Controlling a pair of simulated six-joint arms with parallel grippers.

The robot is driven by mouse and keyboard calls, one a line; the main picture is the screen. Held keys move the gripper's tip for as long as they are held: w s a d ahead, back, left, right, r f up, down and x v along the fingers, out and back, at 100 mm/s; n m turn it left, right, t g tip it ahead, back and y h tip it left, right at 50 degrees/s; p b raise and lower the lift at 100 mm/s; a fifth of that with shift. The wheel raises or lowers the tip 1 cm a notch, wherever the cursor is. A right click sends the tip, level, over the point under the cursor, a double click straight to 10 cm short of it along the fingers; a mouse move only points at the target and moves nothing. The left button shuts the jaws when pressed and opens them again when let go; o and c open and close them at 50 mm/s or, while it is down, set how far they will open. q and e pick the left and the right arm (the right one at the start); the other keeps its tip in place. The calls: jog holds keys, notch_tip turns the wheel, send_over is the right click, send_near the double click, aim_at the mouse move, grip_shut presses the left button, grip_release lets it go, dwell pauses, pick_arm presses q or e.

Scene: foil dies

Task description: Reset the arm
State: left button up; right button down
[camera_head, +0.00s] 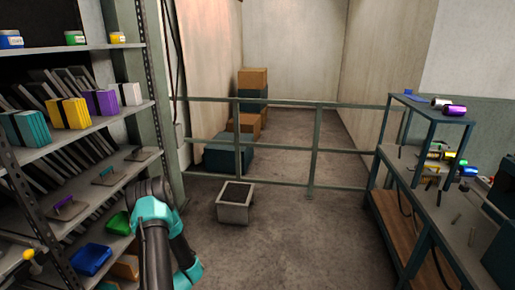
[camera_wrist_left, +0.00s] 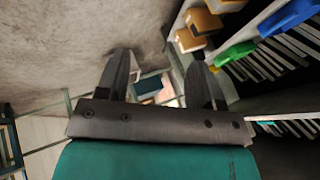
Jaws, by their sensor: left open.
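My left arm (camera_head: 155,225), dark with teal joints, rises at the lower left of the head view, beside the shelf rack. Its gripper cannot be made out there. In the left wrist view, my left gripper (camera_wrist_left: 160,68) has two dark fingers standing apart with nothing between them. Past the fingers lie the floor and part of the railing. My right arm and gripper are in neither view.
A grey box (camera_head: 234,213) stands on the floor before the green railing (camera_head: 313,150). A workbench (camera_head: 418,185) with coloured rolls is at right.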

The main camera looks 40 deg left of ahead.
pick_arm(q)
jog(key=w+d+r+m+t+h, duration=0.1)
jog(key=w+d+h, duration=0.1)
jog(key=w+d, duration=0.45)
jog(key=w+d+t+h, duration=0.1)
jog(key=w+d+h, duration=0.15)
jog(key=d, duration=0.75)
jog(key=w+d+r+m+t+h, duration=0.1)
jog(key=w+d, duration=0.5)
jog(key=d, duration=0.2)
jog(key=s+d+r+m+g+h, duration=0.1)
jog(key=d+r+h, duration=0.1)
jog(key=d, duration=0.9)
jog(key=s+d+r+m+g+h, duration=0.1)
jog(key=d+r+g+h, duration=0.1)
jog(key=d, duration=0.9)
jog(key=shift+s+d+r+h, duration=0.2)
jog(key=shift+s+r+h, duration=0.2)
jog(key=shift+r+h, duration=0.1)
